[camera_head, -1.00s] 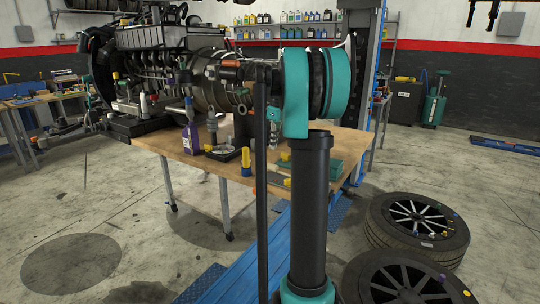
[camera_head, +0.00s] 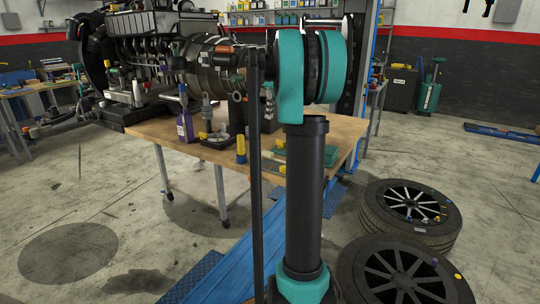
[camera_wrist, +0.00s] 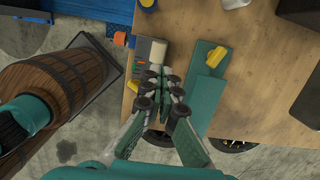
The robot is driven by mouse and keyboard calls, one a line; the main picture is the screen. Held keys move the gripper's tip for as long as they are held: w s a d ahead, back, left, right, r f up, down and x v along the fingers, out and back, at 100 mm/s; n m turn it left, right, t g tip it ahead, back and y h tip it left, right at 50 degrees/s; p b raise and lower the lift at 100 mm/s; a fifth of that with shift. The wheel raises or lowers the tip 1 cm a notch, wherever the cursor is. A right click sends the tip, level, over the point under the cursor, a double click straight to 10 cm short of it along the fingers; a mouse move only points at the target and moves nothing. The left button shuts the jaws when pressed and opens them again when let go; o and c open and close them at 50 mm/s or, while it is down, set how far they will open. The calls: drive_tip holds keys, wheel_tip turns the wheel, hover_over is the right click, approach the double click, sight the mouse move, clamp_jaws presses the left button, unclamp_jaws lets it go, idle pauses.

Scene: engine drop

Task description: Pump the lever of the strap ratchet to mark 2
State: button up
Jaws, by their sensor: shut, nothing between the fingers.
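My gripper (camera_wrist: 168,88) is shut and empty in the wrist view, above the near edge of the wooden table. I cannot pick out the strap ratchet, its lever or its marks for certain in either view. In the head view my arm hides part of the table and my gripper cannot be made out.
A green tray (camera_wrist: 205,87) with a yellow item (camera_wrist: 208,60) lies right of the fingers. A brown barrel-like body (camera_wrist: 62,85) with dark bands is at the left. The engine (camera_head: 150,45) stands over the wooden table (camera_head: 150,127). Tyres (camera_head: 410,215) lie on the floor at right.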

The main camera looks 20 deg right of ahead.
drive_tip(key=shift+o, duration=1.2)
drive_tip(key=shift+a, duration=0.1)
drive_tip(key=o, duration=0.8)
drive_tip(key=s+a+h, duration=0.1)
drive_tip(key=a+h, duration=0.1)
drive_tip(key=a, duration=0.1)
drive_tip(key=s+a+h, duration=0.1)
drive_tip(key=shift+s+a+f, duration=0.1)
drive_tip(key=shift+s+a, duration=0.2)
drive_tip(key=shift+s, duration=0.05)
drive_tip(key=shift+o, duration=0.2)
drive_tip(key=h, duration=0.1)
approach(267, 152)
drive_tip(key=shift+t, duration=0.4)
drive_tip(key=x, duration=0.9)
drive_tip(key=shift+s+d+f, duration=0.1)
drive_tip(key=shift+s+f, duration=0.1)
drive_tip(key=shift+f, duration=0.15)
clamp_jaws()
